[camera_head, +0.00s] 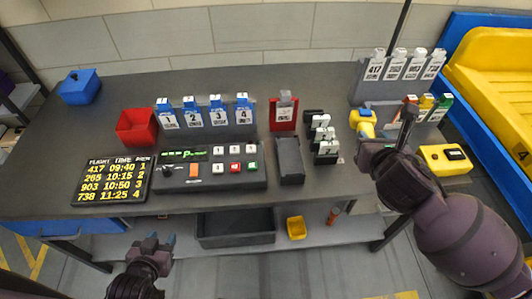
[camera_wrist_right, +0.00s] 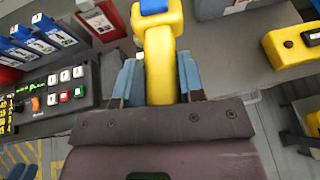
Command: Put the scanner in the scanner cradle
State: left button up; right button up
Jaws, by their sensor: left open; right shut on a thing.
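The yellow scanner (camera_head: 363,122) with a blue part on it is gripped in my right gripper (camera_head: 369,142), over the right part of the dark table. In the right wrist view the scanner's yellow body (camera_wrist_right: 160,65) stands between the two blue-grey fingers, which are shut on it. A dark rectangular holder (camera_head: 290,160) on the table, left of the scanner, may be the scanner cradle; I cannot tell for sure. My left gripper (camera_head: 153,244) is open and empty, low in front of the table.
A button console (camera_head: 210,178) and a flight board (camera_head: 117,181) lie left of the dark holder. Black stands with white tags (camera_head: 325,140) stand between holder and scanner. A red holder (camera_head: 284,115), a grey tag rack (camera_head: 375,90) and a yellow button box (camera_head: 445,159) are nearby.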

aim_at(290, 155)
jog(key=l+u, duration=0.15)
jog(key=u, duration=0.25)
jog(key=l+u, duration=0.15)
jog(key=u, duration=0.25)
jog(key=l, duration=0.35)
